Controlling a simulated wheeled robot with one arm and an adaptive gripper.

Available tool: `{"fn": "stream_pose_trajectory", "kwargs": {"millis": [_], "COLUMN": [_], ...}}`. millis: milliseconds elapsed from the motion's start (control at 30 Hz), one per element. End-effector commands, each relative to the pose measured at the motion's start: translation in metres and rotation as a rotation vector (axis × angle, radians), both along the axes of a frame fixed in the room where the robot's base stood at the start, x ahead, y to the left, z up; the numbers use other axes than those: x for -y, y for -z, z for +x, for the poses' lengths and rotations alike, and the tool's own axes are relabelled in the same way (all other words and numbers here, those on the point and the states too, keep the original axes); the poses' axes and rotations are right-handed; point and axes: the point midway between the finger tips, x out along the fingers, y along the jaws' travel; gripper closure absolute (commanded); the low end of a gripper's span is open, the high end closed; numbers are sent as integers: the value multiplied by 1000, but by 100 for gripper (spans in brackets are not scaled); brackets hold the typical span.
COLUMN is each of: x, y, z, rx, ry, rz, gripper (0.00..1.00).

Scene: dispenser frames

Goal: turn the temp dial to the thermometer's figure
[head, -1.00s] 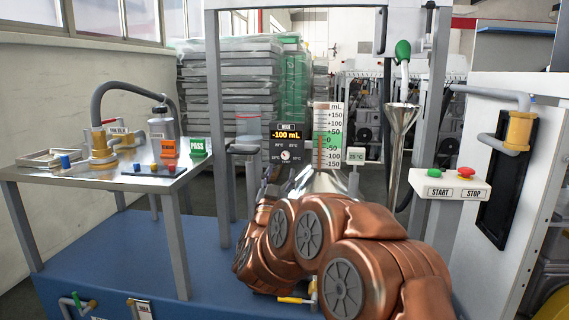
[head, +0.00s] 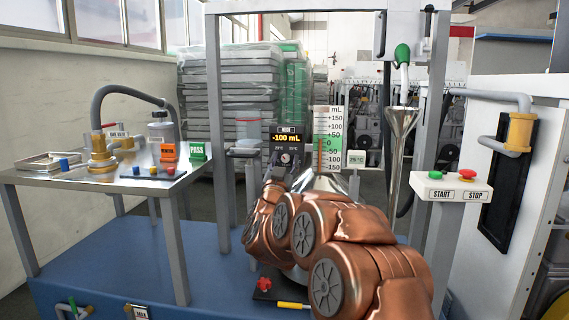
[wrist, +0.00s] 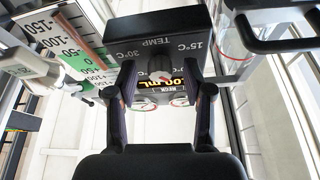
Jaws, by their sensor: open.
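The temp dial (head: 285,158) is a small round knob on a dark box (head: 288,145) whose screen reads -100 mL. In the wrist view the dial (wrist: 160,68) sits under the word TEMP, with 15°C and 30°C marks beside it. Its exact setting is hard to read. My gripper (wrist: 160,72) is open, its two dark fingers on either side of the dial; I cannot tell whether they touch it. The thermometer (head: 356,157) is a small pale display right of the mL scale; its small figure looks like 25 °C. It also shows in the wrist view (wrist: 30,66).
The mL scale (head: 327,140) stands just right of the dial box. A metal funnel (head: 401,125) and a START/STOP panel (head: 452,187) are further right. A side table (head: 60,178) with a valve and PASS block is at left.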

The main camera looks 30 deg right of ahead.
Motion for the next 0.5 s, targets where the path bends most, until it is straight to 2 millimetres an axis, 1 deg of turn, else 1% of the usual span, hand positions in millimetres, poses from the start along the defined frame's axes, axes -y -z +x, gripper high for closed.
{"fn": "stream_pose_trajectory", "kwargs": {"millis": [33, 67, 500], "x": [0, 0, 0], "y": [0, 0, 0], "z": [0, 0, 0], "rx": [0, 0, 1], "ry": [0, 0, 0], "rz": [0, 0, 0], "gripper": [49, 52, 98]}}
